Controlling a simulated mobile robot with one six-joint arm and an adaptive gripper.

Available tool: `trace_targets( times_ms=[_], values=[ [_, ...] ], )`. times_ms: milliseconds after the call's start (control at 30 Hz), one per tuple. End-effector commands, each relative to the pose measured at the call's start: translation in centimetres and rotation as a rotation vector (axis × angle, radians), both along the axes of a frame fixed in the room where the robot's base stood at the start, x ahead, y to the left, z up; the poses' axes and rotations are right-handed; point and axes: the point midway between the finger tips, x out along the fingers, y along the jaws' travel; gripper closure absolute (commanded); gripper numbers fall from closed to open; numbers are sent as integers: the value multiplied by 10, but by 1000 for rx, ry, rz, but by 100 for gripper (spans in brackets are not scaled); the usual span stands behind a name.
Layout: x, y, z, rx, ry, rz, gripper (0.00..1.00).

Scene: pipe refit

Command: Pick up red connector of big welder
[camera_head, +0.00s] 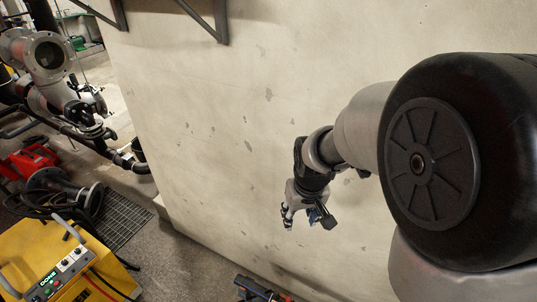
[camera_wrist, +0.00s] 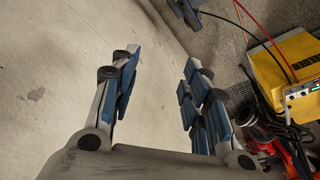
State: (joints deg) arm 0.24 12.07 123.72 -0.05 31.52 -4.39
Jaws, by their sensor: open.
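The big yellow welder (camera_head: 100,262) stands at the lower left in the head view, with a control panel on its front. It also shows at the right edge of the wrist view (camera_wrist: 285,62). A red cable (camera_wrist: 262,27) and a black cable run from it toward the top of the wrist view. I cannot make out a red connector at a cable end. My gripper (camera_head: 300,218) hangs in front of the pale wall, well to the right of the welder. In the wrist view its blue-padded fingers (camera_wrist: 160,72) are spread apart with nothing between them.
The pale wall (camera_head: 230,110) is close behind my arm. A dark blue and red object (camera_head: 260,290) lies partly cut off at the bottom edge. Floor between is clear.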

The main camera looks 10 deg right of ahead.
Motion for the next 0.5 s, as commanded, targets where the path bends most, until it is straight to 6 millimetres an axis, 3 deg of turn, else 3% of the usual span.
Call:
trace_targets(
  times_ms=[33,233,367,500],
  values=[
    [12,0,-27,0,29,6,58],
    [46,0,-132,-5,95,31,58],
    [50,0,-209,-6,136,47,58],
    [39,0,-288,-7,176,63,58]
  ],
)
